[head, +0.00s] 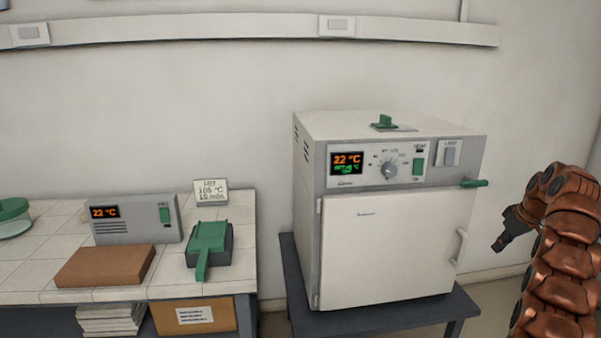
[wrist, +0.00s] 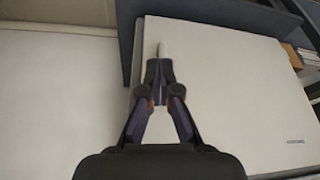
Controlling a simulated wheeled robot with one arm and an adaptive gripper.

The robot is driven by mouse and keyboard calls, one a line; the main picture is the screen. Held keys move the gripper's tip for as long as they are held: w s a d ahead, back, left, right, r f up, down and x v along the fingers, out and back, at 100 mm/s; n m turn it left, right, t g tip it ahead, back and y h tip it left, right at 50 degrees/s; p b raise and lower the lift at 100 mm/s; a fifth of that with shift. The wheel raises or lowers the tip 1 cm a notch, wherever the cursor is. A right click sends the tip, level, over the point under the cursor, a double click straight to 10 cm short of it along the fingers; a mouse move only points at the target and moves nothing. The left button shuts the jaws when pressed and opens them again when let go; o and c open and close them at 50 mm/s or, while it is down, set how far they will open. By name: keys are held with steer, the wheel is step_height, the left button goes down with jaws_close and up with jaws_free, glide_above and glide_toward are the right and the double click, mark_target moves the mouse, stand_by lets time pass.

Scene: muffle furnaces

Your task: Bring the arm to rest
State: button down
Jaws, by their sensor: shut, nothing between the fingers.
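My arm (head: 566,250) rises at the right edge of the head view and bends over at the top. My gripper (head: 499,245) hangs from it, pointing down and left, to the right of the furnace (head: 390,250) and apart from it in that view. In the wrist view my gripper (wrist: 160,68) is shut and empty, its fingertips together. Behind the fingertips the furnace's white door (wrist: 240,90) shows, and the end of its pale handle (wrist: 162,48) appears just past the tips. I cannot tell the gap between them. The door looks closed in the head view.
The furnace stands on a dark stand (head: 440,312); its panel reads 22 °C. A green lever (head: 475,183) juts from its right side. To the left, a tiled bench (head: 35,235) holds a controller box (head: 137,220), a brown slab (head: 105,265), a green-topped device (head: 208,245) and a sign (head: 211,192).

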steer(key=s+a+r+m+g+p, duration=0.1)
steer(key=s+a+r, duration=0.1)
steer(key=a+r, duration=0.35)
steer(key=s+a+r+y+p, duration=0.1)
steer(key=a+r+p, duration=0.1)
steer(key=a, duration=0.7)
steer(key=s+a+r+m+g+p, duration=0.15)
steer(key=a+r, duration=0.25)
steer(key=a, duration=0.4)
steer(key=s+a+r+g+p, duration=0.1)
steer(key=s+a+r+p, duration=0.2)
steer(key=s+a, duration=0.95)
steer(key=s+a+f+p, duration=0.1)
steer(key=s+a, duration=0.1)
steer(key=s, duration=0.8)
steer(key=s+a+f+g+h+p, duration=0.1)
steer(key=s+a+f, duration=0.1)
steer(key=s, duration=0.8)
steer(key=s+a+f+g+h+p, duration=0.1)
steer(key=s+a+f+p, duration=0.1)
steer(key=s, duration=0.8)
steer(key=shift+s+a+f+m, duration=0.15)
steer(key=shift+s+a+m, duration=0.05)
steer(key=shift+a+m, duration=0.25)
steer(key=shift+d, duration=0.1)
